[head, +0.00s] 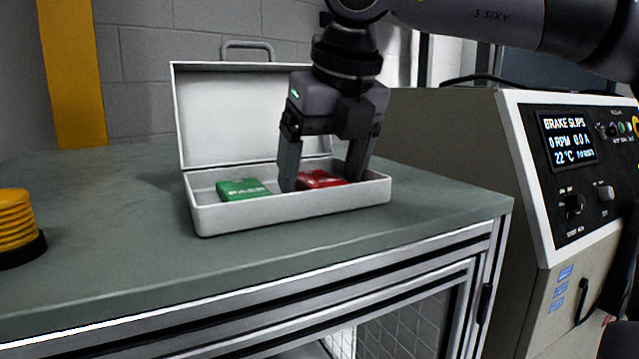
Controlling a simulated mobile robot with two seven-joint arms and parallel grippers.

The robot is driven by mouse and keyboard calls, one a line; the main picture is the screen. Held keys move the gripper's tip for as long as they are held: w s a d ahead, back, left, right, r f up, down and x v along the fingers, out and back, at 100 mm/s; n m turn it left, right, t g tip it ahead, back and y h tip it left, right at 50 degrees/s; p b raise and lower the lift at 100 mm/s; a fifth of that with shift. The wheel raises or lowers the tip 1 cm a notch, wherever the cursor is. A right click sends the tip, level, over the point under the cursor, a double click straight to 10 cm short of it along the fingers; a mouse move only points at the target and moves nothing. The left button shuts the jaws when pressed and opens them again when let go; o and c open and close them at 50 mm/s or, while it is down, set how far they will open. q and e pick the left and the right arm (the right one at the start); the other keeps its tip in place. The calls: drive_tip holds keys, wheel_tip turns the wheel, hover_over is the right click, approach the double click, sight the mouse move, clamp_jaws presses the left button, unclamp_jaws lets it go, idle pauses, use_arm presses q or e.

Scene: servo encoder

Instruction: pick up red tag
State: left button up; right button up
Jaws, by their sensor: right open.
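The red tag (321,180) lies in the right part of an open white case (290,214) on the workbench. A green tag (243,189) lies in the left part of the same case. My right gripper (320,186) reaches down into the case from above. Its jaws are open, with one finger at the left side of the red tag and the other near its right side. The fingers hide parts of the red tag, and I cannot tell whether they touch it. My left gripper is not in view.
The case lid (235,115) stands upright behind the tags. A yellow ribbed object (15,222) sits at the bench's left edge. A machine with a "BRAKE SLIPS" display (568,138) stands to the right.

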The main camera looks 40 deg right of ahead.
sight(322, 180)
drive_tip(key=shift+f, duration=0.1)
drive_tip(key=c, duration=1.1)
drive_tip(key=shift+c, duration=0.2)
wheel_tip(322, 180, up, 20)
drive_tip(key=p, duration=0.3)
drive_tip(key=shift+p, duration=0.4)
